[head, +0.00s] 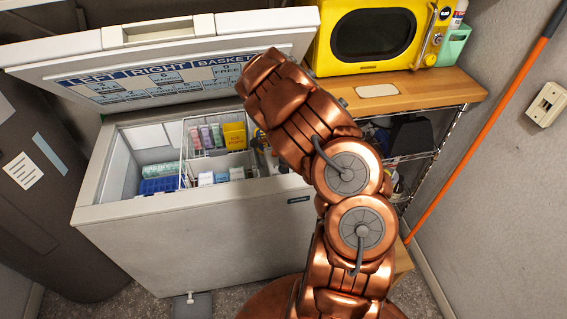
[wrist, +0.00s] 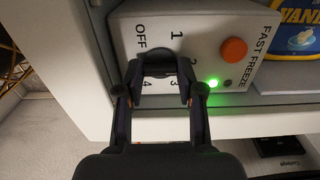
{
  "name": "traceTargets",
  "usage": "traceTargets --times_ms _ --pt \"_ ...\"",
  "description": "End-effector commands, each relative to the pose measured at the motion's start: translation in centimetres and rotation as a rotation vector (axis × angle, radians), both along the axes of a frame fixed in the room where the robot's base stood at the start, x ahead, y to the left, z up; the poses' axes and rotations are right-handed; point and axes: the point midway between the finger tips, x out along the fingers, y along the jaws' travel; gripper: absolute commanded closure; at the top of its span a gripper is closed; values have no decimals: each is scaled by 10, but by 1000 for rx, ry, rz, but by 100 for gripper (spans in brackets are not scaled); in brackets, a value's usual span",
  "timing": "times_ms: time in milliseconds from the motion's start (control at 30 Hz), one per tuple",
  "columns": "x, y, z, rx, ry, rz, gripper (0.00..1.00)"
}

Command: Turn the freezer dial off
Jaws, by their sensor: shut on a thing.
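The freezer dial (wrist: 159,62) is a dark knob on a white control panel in the wrist view. The labels OFF, 1, 2, 3 and 4 surround it. My gripper (wrist: 160,83) is shut on the dial, one finger on each side. The fingers cover part of the dial, and I cannot tell which label it points to. A green light (wrist: 213,83) glows beside it. In the head view the chest freezer (head: 200,235) stands with its lid (head: 200,35) raised. My copper arm reaches over its right part and hides the gripper and dial there.
An orange FAST FREEZE button (wrist: 233,50) sits close to the right of the dial. A yellow microwave (head: 373,33) stands on a wooden-topped shelf (head: 425,92) at the right. An orange pole (head: 485,122) leans by the wall.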

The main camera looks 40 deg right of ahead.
Motion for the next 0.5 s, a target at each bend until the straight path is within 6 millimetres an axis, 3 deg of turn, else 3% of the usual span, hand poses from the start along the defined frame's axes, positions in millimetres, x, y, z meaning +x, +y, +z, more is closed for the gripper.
traceTargets --times_ms 267,500 --pt "1 1 -4 0 -1 85 98" --pt "1 1 -6 1 -2 266 98"
